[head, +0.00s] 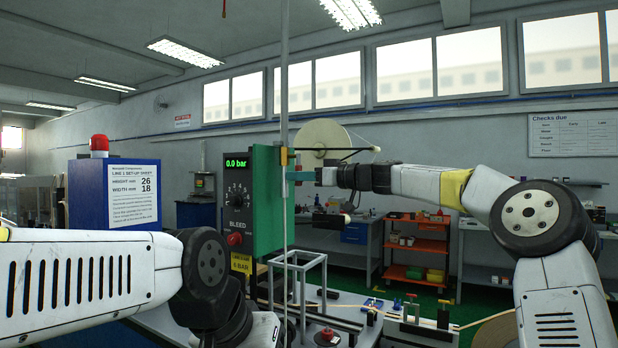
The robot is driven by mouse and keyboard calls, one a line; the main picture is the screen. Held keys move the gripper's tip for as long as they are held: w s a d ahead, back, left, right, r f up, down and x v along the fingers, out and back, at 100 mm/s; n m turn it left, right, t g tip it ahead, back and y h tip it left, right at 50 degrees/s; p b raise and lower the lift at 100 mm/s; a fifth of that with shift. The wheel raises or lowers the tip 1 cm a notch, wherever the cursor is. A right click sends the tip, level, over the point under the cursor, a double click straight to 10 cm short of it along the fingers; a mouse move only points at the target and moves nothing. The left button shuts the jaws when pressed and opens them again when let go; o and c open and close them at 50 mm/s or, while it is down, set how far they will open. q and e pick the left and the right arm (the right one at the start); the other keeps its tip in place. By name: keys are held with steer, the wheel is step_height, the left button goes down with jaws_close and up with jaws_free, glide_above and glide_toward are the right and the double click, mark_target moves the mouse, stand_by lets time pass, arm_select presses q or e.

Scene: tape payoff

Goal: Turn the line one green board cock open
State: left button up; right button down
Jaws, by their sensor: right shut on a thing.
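The green board (266,215) stands upright left of the middle, with its dark front panel turned to me. The panel has a display (237,162) reading 0.0 bar, a dial (238,195) and a red knob (234,239) under the word BLEED. My right gripper (312,176) reaches in from the right to the board's right side. It is shut on a small teal-green piece (299,175), which looks like the cock's handle; its turn angle is hard to tell. My left arm crosses the lower left, and its gripper is out of view.
A thin vertical post (284,60) passes in front of the board. A grey frame (297,262) stands below on the bench (345,303), among small parts. A large reel (322,138) is behind my right gripper. A blue cabinet (85,190) with a red lamp (99,145) stands left.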

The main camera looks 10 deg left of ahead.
steer(key=shift+f, duration=0.1)
steer(key=c, duration=1.4)
jaws_free()
steer(key=shift+o, duration=0.2)
steer(key=v, duration=0.7)
steer(key=shift+d, duration=0.4)
steer(key=shift+s, duration=0.1)
steer(key=s+f+m+g+h, duration=0.1)
steer(key=s+f+m+h, duration=0.2)
steer(key=s+f+h, duration=0.75)
steer(key=s+d+f+m+h, duration=0.2)
steer(key=s+d+f+m, duration=0.3)
steer(key=s+d+f, duration=0.3)
steer(key=s+d+f+m+t+h, duration=0.1)
steer(key=s+d+f+m+h, duration=0.1)
steer(key=s+d+f+m, duration=0.3)
steer(key=s+d+f, duration=0.4)
steer(key=s+d, duration=0.6)
steer(key=s, duration=0.2)
steer(key=shift+d+f+m, duration=0.3)
steer(key=shift+d, duration=0.05)
